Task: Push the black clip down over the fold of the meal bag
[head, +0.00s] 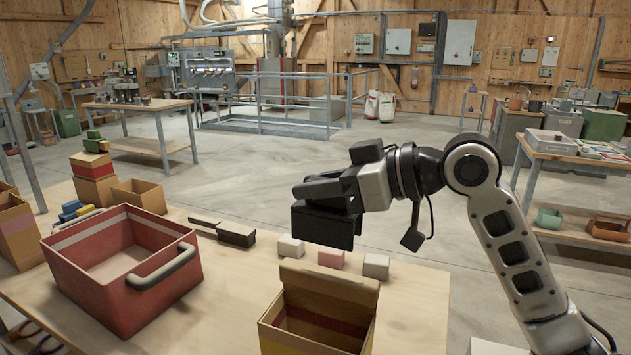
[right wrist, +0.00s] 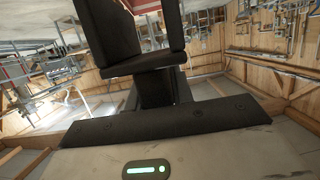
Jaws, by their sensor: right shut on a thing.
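My right gripper (head: 312,186) is shut on a black block-like piece, which I take for the black clip (head: 325,226). It hangs below the fingers, in the air above the table. The likely meal bag is a tan, box-shaped container (head: 338,330) with yellow and red bands at the front edge. A tan flap (head: 328,283) stands along its back, below and apart from the clip. My left gripper is not in view.
A red bin (head: 125,275) with a grey handle stands at left on the wooden table (head: 220,320). Dark pieces (head: 236,233), white blocks (head: 290,247) and a pink block (head: 331,258) line the table's far edge. Tan boxes (head: 138,194) stand at far left.

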